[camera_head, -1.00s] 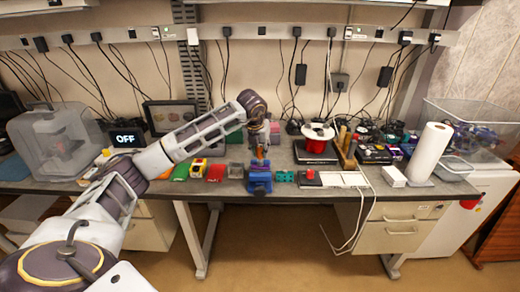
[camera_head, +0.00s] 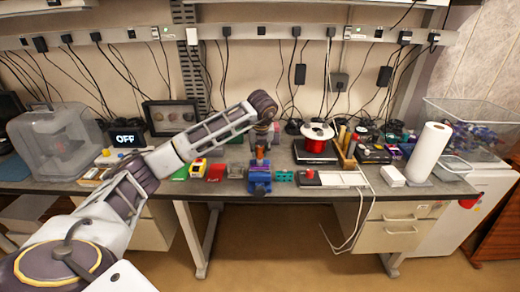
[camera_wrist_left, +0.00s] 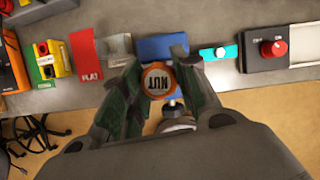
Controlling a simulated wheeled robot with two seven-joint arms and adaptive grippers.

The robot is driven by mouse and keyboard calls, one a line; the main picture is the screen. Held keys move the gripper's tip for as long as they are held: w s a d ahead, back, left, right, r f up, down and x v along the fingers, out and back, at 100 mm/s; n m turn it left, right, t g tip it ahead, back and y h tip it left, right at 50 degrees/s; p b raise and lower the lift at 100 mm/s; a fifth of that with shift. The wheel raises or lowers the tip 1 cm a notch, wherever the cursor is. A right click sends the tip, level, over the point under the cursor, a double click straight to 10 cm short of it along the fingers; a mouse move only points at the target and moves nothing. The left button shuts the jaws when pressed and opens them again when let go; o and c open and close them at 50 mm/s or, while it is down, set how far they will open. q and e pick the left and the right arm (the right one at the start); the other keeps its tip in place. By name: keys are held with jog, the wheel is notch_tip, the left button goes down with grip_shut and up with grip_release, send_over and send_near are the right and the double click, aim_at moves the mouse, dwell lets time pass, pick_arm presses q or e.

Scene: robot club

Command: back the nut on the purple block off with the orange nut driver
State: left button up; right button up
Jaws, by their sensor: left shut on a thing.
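My left gripper (camera_head: 262,141) is above the blue vise (camera_head: 260,183) at the front of the bench. It is shut on the orange nut driver (camera_head: 260,153), which stands about upright over the vise. In the left wrist view the driver's round orange cap (camera_wrist_left: 159,80), with a white disc reading NUT, shows between the two fingers (camera_wrist_left: 160,85). The blue vise (camera_wrist_left: 163,47) lies just beyond it. I cannot make out the purple block or its nut; the gripper, driver and vise cover that spot. My right gripper is not in view.
A red block (camera_head: 216,173) and a yellow box (camera_head: 197,168) stand left of the vise. A teal block (camera_head: 284,176) and a black box with a red knob (camera_head: 309,178) stand right. A red spool (camera_head: 316,139) is behind.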

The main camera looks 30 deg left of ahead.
pick_arm(q)
jog(key=shift+a+r, duration=0.1)
jog(key=shift+r, duration=0.15)
jog(key=shift+r+p, duration=0.4)
jog(key=shift+r, duration=0.15)
jog(key=shift+r+p, duration=1.45)
jog(key=shift+r, duration=1.25)
